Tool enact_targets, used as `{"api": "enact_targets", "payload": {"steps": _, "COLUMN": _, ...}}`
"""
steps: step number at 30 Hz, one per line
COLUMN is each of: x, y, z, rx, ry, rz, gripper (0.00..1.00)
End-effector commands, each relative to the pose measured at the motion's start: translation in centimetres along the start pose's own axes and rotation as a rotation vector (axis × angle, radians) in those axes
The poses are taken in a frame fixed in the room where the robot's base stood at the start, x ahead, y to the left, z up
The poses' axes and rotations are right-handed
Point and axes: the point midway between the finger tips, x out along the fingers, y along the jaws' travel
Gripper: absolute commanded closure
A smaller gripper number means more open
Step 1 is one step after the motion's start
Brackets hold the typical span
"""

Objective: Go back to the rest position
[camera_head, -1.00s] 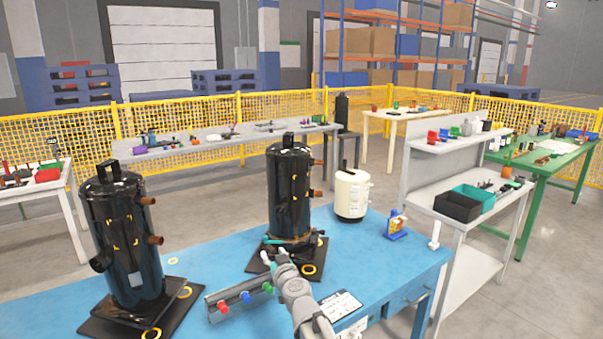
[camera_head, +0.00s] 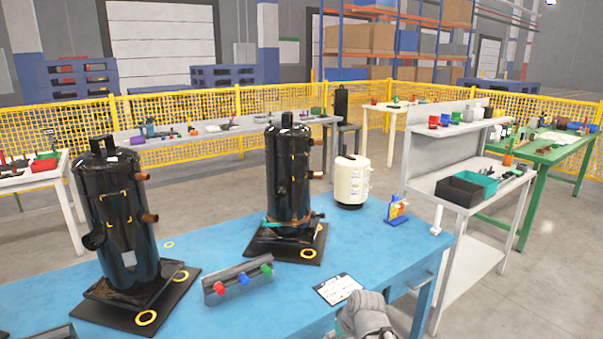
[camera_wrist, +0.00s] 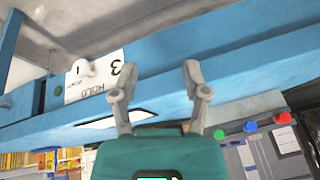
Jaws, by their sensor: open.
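My gripper (camera_wrist: 158,67) shows in the wrist view with its two grey fingers spread apart and nothing between them. In the head view, a grey part of my arm (camera_head: 367,315) is at the bottom, right of centre, by the front of the blue table (camera_head: 330,255); the fingertips are not clear there. The blue table's edge (camera_wrist: 215,62) crosses the wrist view behind the fingers. A white card marked HOLD (camera_wrist: 97,78) is left of the fingers.
Two black compressors (camera_head: 118,215) (camera_head: 289,175) stand on dark bases on the table. A bar with red, blue and green knobs (camera_head: 238,280), a clipboard (camera_head: 338,289), a cream canister (camera_head: 351,182) and a small blue stand (camera_head: 397,212) are there too. A grey shelf bench (camera_head: 470,215) stands right.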

Motion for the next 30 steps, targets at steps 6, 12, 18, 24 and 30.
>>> {"api": "enact_targets", "payload": {"steps": 6, "x": -0.2, "y": 3.3, "z": 5.0, "rx": 0.137, "ry": -0.174, "rz": 0.107, "gripper": 0.41}}
{"api": "enact_targets", "payload": {"steps": 12, "x": -0.9, "y": 5.4, "z": 8.1, "rx": 0.239, "ry": -0.284, "rz": 0.191, "gripper": 0.41}}
{"api": "enact_targets", "payload": {"steps": 18, "x": -1.9, "y": 5.1, "z": 9.3, "rx": 0.304, "ry": -0.35, "rz": 0.249, "gripper": 0.41}}
{"api": "enact_targets", "payload": {"steps": 24, "x": -3.3, "y": 4.8, "z": 8.7, "rx": 0.302, "ry": -0.348, "rz": 0.247, "gripper": 0.41}}
{"api": "enact_targets", "payload": {"steps": 30, "x": -5.2, "y": 4.5, "z": 8.0, "rx": 0.301, "ry": -0.347, "rz": 0.246, "gripper": 0.41}}
